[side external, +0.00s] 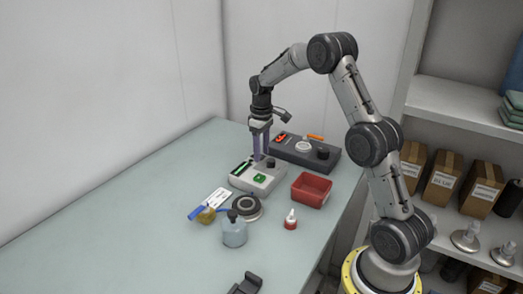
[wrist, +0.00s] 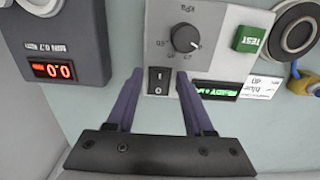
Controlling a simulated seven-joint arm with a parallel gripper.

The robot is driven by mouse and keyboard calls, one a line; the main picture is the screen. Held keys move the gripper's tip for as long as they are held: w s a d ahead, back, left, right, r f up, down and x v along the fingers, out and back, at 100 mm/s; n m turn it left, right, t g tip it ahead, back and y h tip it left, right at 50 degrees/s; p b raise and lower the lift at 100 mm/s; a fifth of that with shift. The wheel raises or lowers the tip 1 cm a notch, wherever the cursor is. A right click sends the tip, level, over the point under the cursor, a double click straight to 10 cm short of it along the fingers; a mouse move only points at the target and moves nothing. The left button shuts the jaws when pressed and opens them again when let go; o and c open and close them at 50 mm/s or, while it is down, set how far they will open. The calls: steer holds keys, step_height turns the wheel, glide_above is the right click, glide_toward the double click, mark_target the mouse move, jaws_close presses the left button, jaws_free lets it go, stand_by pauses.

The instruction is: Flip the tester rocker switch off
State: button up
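The tester (side external: 262,187) is a pale box on the table, with a green display, a green button and a dark knob. In the wrist view, its black rocker switch (wrist: 158,80) carries I and O marks; I cannot tell which side is pressed. The dial knob (wrist: 186,37), the green TEST button (wrist: 249,40) and the lit green READY display (wrist: 216,92) are also there. My gripper (wrist: 160,76) is open and empty, its purple fingers on either side of the switch in the picture. In the side view my gripper (side external: 260,157) points down at the tester's far edge; contact is unclear.
A dark unit (side external: 325,161) with a red 0.0 display (wrist: 54,71) stands behind the tester. A red bin (side external: 311,190) is at right. The table's left side is clear.

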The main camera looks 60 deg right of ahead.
jaws_close()
steer(key=shift+w+g, duration=0.25)
steer(key=shift+g, duration=0.35)
steer(key=shift+w+r+g, duration=0.15)
steer(key=shift+g, duration=0.75)
steer(key=shift+o, duration=0.8)
jaws_free()
